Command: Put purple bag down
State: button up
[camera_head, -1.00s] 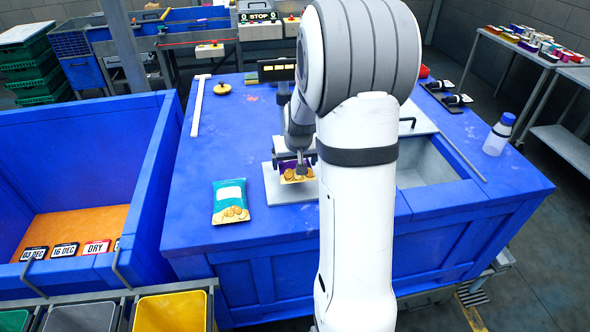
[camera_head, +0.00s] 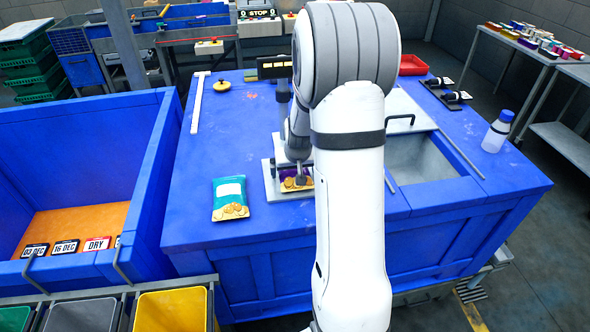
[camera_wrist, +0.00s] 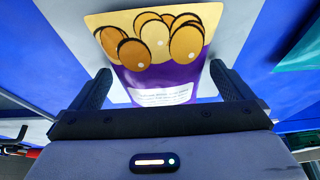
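The purple bag (camera_head: 290,184), with a gold end printed with round biscuits, is at the small grey plate (camera_head: 270,182) on the blue worktop. My gripper (camera_head: 299,178) is over its purple half. Whether the bag rests fully on the plate is unclear.
A teal bag (camera_head: 230,199) lies left of the plate. A grey basin (camera_head: 425,160) is right of my arm, and a bottle (camera_head: 497,132) stands at the right edge. The worktop's left half is largely clear. A deep blue bin (camera_head: 80,140) stands at left.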

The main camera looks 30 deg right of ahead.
jog(key=shift+r, duration=0.2)
jog(key=b+v, duration=0.1)
jog(key=v, duration=1)
jog(key=s+a+r+n, duration=0.1)
jog(key=s+a+r, duration=0.1)
jog(key=s+a, duration=0.5)
jog(key=s+a+r+n+g+y, duration=0.1)
jog(key=s+a, duration=0.6)
jog(key=s, duration=0.7)
notch_tip(320, 180, up, 2)
jog(key=shift+s+a+r+n, duration=0.1)
jog(key=shift+s+a+n, duration=0.1)
jog(key=shift+a+n, duration=0.3)
jog(key=shift+d, duration=0.15)
jog(key=shift+c, duration=0.2)
